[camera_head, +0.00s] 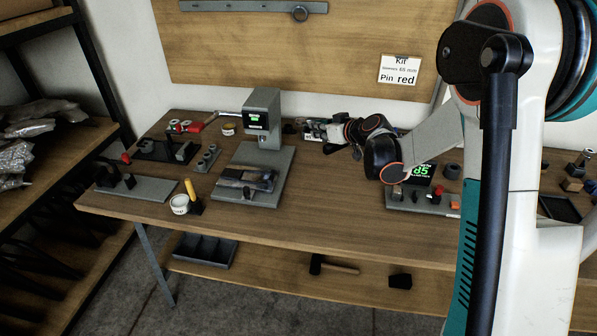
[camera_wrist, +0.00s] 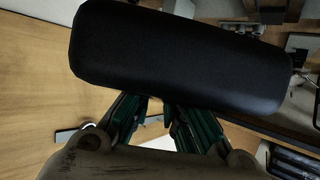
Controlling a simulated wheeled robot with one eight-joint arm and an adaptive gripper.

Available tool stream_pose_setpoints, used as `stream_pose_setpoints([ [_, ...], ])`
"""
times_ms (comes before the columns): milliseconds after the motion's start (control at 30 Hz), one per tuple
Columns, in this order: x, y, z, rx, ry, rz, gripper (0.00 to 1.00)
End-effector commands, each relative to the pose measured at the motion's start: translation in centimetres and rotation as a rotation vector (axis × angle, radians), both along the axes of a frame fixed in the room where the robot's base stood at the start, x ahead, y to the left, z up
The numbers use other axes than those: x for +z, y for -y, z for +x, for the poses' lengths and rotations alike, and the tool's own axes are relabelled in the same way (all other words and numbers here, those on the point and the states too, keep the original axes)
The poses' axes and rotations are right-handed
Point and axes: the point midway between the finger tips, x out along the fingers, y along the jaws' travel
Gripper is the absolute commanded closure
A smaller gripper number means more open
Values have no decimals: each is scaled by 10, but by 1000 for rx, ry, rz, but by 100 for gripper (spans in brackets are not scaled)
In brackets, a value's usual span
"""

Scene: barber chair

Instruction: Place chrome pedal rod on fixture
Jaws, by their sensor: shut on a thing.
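My gripper (camera_head: 316,130) is at the back of the bench, right of the grey press-like stand (camera_head: 262,105). In the wrist view its green-sided fingers (camera_wrist: 158,118) are shut on a thick black rounded bar (camera_wrist: 180,55), which lies across the fingertips and fills much of the picture. No chrome shows on the bar from here, and its far side is hidden. A low grey fixture with dark upright posts (camera_head: 137,188) stands at the bench's left front. I cannot tell which stand is the task's fixture.
The wooden bench (camera_head: 320,215) is bare at centre front. A white cup (camera_head: 180,204) and yellow-handled tool (camera_head: 190,188) stand at left. A red-handled tool (camera_head: 192,127) lies at back left.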

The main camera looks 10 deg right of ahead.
Motion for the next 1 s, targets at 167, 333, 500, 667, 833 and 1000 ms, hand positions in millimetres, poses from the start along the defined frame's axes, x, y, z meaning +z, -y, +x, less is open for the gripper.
stream_pose_setpoints([
  [167,-45,0,0,0,0,0,100],
  [333,-87,0,0,0,0,0,100],
  [500,-124,0,0,-1,0,0,100],
  [667,-143,0,0,-1,0,0,100],
  [833,-151,0,-1,-1,0,0,100],
  [1000,-175,0,-1,-1,0,0,100],
])
